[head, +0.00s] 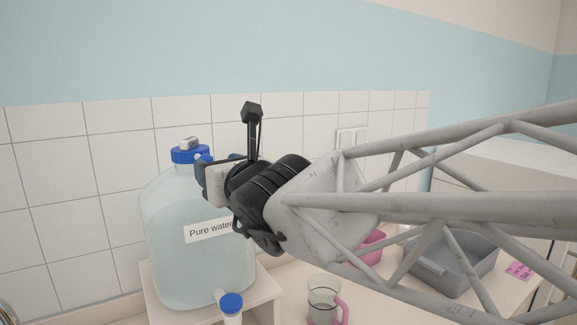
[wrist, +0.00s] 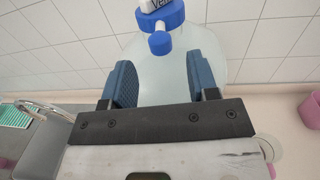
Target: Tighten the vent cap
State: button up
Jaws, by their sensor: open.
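A large translucent carboy (head: 185,255) labelled "Pure water" stands on a pale stand, with a wide blue cap (head: 188,154) on top. The wide cap also shows at the top of the wrist view (wrist: 166,14), with a partly cut-off label that seems to read "Vent". A small blue cap (wrist: 160,43) with a pale stem sticks out towards me from its side. My gripper (wrist: 163,80) is open, its two blue pads apart with nothing between them. The small cap is ahead of the gap, apart from the pads. In the head view my gripper (head: 203,175) is beside the carboy's neck.
A blue-capped spigot (head: 231,303) is at the carboy's lower front. A tiled wall (head: 115,155) stands behind.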

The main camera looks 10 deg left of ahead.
jog(key=shift+r, duration=0.15)
jog(key=c, duration=0.5)
jog(key=a+r+n+y, duration=0.1)
jog(key=r, duration=0.1)
jog(key=w+a+r+n+g+y, duration=0.1)
jog(key=r, duration=0.2)
jog(key=a+r+n+g+y, duration=0.1)
jog(key=r, duration=0.1)
jog(key=shift+w+r+n, duration=0.15)
jog(key=shift+w+n, duration=0.15)
jog(key=shift+n, duration=0.1)
grip_shut()
notch_tip(320, 180, up, 7)
jog(key=a+n+g+y, duration=0.2)
jog(key=a+n+g, duration=0.1)
jog(key=n+g, duration=0.45)
jog(key=w+d+n+g+h, duration=0.3)
jog(key=w+d+g+h, duration=0.3)
jog(key=w+d+h, duration=0.2)
jog(key=shift+d+f+h, duration=0.3)
jog(key=shift+d+h, duration=1)
jog(key=shift+h, duration=0.9)
